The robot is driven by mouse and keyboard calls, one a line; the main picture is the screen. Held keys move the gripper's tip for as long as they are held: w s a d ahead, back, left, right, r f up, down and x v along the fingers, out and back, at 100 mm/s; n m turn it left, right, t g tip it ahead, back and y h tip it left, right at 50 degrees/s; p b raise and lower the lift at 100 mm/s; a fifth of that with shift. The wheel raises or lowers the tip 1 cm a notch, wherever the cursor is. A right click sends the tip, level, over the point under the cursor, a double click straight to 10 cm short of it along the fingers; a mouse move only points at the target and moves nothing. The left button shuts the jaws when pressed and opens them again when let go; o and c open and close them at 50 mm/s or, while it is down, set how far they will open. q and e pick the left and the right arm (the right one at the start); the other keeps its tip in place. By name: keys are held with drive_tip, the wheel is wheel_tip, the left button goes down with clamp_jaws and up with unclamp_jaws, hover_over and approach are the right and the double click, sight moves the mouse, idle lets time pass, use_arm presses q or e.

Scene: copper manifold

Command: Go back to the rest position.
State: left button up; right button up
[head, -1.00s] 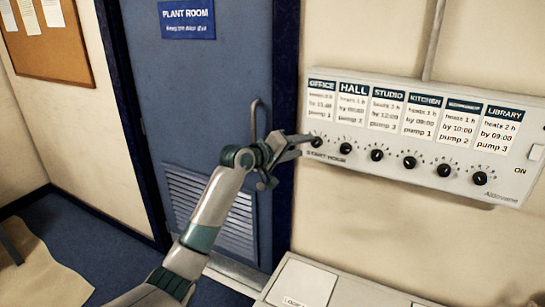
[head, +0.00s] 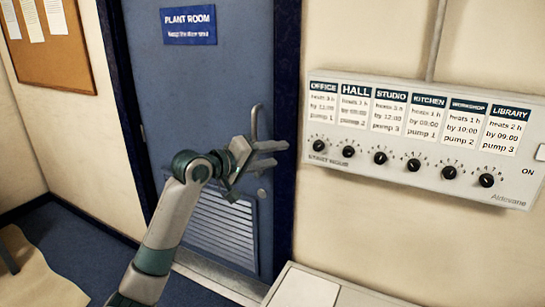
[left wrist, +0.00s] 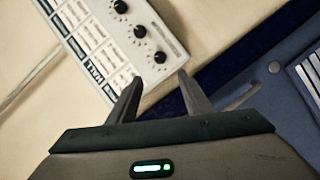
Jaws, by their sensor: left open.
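My left gripper (head: 270,154) is open and empty in the head view, in front of the blue door and left of the control panel. Its two fingers point right and do not touch the panel. In the left wrist view the two fingers (left wrist: 157,97) stand apart with nothing between them. The control panel (head: 420,140) on the wall has room cards from Office to Library above a row of black knobs. Part of the panel also shows in the left wrist view (left wrist: 112,50). My right gripper is in neither view.
A blue door (head: 195,100) with a Plant Room sign (head: 188,26), a handle and a louvred vent is behind my left arm. A pale cabinet top (head: 310,288) is below the panel. A cork board (head: 60,50) hangs at the left.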

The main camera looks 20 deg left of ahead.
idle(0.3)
